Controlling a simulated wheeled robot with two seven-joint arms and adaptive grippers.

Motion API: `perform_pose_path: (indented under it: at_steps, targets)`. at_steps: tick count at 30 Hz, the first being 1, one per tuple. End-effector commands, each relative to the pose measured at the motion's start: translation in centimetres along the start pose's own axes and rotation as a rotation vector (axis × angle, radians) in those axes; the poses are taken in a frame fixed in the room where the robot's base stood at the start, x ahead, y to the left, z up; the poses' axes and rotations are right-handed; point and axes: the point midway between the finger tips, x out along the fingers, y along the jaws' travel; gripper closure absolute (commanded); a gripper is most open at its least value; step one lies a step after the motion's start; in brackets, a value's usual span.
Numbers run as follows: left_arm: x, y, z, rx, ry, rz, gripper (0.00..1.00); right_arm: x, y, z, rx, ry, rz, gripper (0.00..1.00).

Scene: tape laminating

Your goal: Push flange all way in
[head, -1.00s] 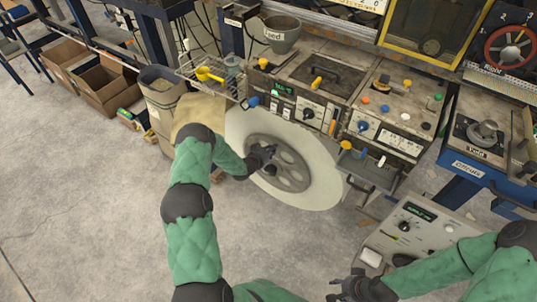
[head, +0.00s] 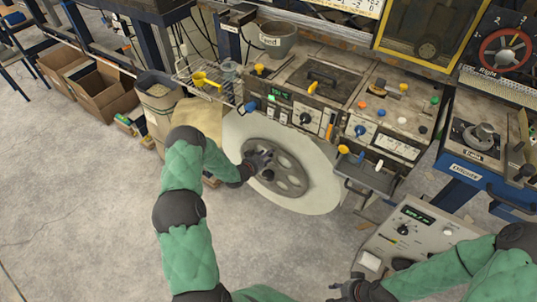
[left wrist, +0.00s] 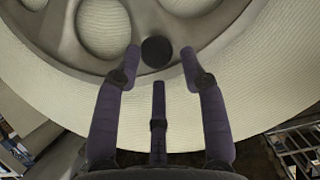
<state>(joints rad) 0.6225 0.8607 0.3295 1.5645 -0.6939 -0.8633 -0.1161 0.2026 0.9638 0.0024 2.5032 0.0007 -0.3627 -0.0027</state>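The flange (head: 291,180) is a grey wheel-like disc with round holes. It lies against the face of a large cream roll (head: 322,168) below the machine front. My left gripper (head: 261,158) is at the flange's upper left. In the left wrist view the left gripper (left wrist: 160,57) has its fingers spread, with a round black knob (left wrist: 156,52) between the tips and gaps on both sides. The flange (left wrist: 66,45) fills the top of that view. The flange's depth in the roll cannot be judged. My right gripper (head: 347,289) is at the bottom edge, its fingers too small to read.
The control panel (head: 330,110) with knobs and a wire basket (head: 208,78) sit above the roll. A grey box with a display (head: 415,236) stands at the lower right. Cardboard boxes (head: 103,90) are at the left. The floor at lower left is clear.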

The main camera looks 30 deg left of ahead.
Motion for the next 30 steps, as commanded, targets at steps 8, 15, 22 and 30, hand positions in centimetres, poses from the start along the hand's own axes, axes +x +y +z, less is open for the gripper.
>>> perform_pose_path:
  at_steps: [8, 15, 22, 30]
  targets:
    - [-5.3, -0.1, -0.1, 0.0, 0.0, -0.001, 0.59, 0.0, 0.0, 0.0, 0.0, 0.0, 0.0, 0.6]
    - [-8.2, 0.0, -0.1, 0.002, 0.001, 0.001, 0.59, 0.0, 0.0, 0.0, 0.0, 0.0, 0.0, 0.6]
    - [-9.0, 0.1, -0.1, 0.001, 0.001, 0.001, 0.59, 0.0, 0.0, 0.0, 0.0, 0.0, 0.0, 0.6]
    - [-8.9, 0.1, -0.1, 0.002, 0.002, 0.001, 0.59, 0.0, 0.0, 0.0, 0.0, 0.0, 0.0, 0.6]
